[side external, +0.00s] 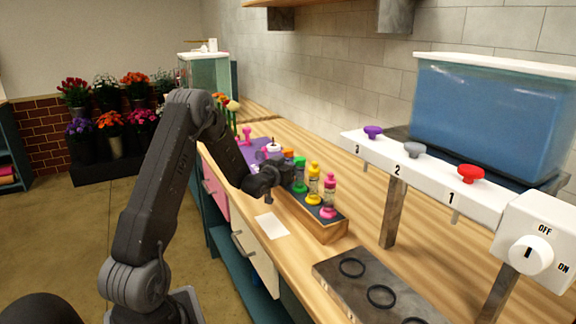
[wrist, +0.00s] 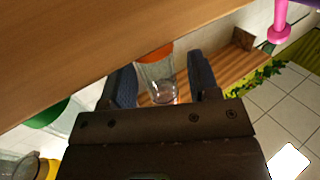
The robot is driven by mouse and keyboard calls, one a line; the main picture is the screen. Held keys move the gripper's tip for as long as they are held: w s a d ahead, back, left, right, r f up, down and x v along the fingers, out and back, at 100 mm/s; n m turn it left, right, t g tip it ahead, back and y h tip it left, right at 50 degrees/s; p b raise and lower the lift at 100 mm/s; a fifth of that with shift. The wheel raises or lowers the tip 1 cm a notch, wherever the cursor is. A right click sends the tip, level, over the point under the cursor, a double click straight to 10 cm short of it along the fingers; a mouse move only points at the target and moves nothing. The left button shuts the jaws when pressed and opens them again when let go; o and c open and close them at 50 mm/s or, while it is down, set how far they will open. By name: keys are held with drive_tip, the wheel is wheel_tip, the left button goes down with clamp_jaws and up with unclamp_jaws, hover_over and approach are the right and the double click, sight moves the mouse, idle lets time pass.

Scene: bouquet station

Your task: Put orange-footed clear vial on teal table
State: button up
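The orange-footed clear vial (wrist: 158,80) shows in the wrist view between my two fingers, its orange end against a wooden surface. A gap shows between the vial and the right finger, so my gripper (side external: 270,190) looks open around it. In the side view, my gripper is at the near side of the wooden rack (side external: 325,231), by its far end. An orange top (side external: 288,153) shows there, and the arm hides the rest of that vial. I cannot make out a teal table for certain; teal cabinet parts (side external: 222,245) show under the wooden counter.
Green (side external: 299,165), yellow (side external: 314,170) and pink (side external: 330,182) vials stand in the rack beside the orange one. A purple surface (side external: 257,150) lies beyond the rack. A dark plate with rings (side external: 345,287) and a tap rail (side external: 420,178) are at right.

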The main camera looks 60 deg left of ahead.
drive_tip(key=v, duration=0.4)
drive_tip(key=shift+o, duration=0.9)
drive_tip(key=shift+s+d, duration=0.25)
drive_tip(key=shift+s, duration=0.2)
drive_tip(key=s+d+r+g+h, duration=0.2)
drive_tip(key=s+d+r+g, duration=0.15)
drive_tip(key=s, duration=0.25)
drive_tip(key=shift+g, duration=0.25)
drive_tip(key=x, duration=1.3)
drive_tip(key=shift+w+f, duration=0.2)
drive_tip(key=shift+f, duration=0.3)
